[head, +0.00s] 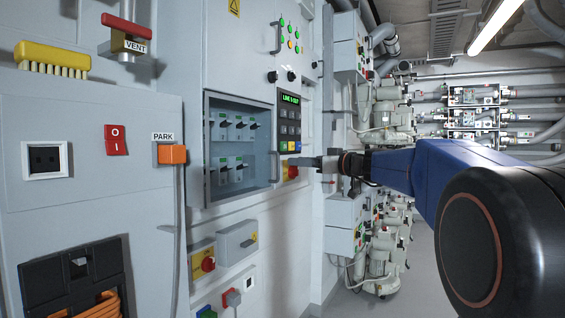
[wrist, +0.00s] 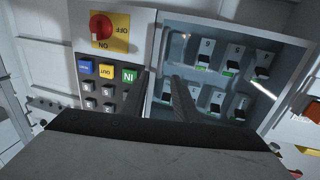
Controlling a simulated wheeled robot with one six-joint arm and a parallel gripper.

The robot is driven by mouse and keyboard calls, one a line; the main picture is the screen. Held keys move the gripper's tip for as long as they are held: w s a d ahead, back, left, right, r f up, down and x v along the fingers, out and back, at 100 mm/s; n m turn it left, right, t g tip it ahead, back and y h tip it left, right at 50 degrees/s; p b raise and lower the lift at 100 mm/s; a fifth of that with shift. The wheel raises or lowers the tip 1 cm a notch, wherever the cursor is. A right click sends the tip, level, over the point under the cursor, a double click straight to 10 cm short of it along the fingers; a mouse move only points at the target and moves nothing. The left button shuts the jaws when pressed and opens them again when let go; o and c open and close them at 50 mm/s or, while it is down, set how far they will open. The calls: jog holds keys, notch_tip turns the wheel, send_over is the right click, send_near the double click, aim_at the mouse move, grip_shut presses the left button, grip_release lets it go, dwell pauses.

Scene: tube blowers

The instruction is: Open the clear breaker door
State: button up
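The clear breaker door (head: 238,140) is a framed see-through panel in the grey cabinet, with rows of breakers behind it. It looks shut. A vertical handle (head: 274,165) stands at its lower right edge. My gripper (head: 292,162) reaches in from the right, its fingertips close to this handle. In the wrist view, my gripper (wrist: 160,76) has its two dark fingers apart, one on each side of the door's frame edge. The door (wrist: 225,75) lies to the right there. I cannot make out the handle between the fingers, nor whether they touch it.
A keypad (head: 289,125) with a display sits right of the door, and a red-and-yellow rotary switch (head: 290,171) below it. It also shows in the wrist view (wrist: 103,28). A grey box (head: 238,242) juts out below. An orange PARK block (head: 172,154) is at left.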

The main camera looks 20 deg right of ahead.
jog(key=x, duration=0.8)
jog(key=shift+s, duration=0.1)
grip_shut()
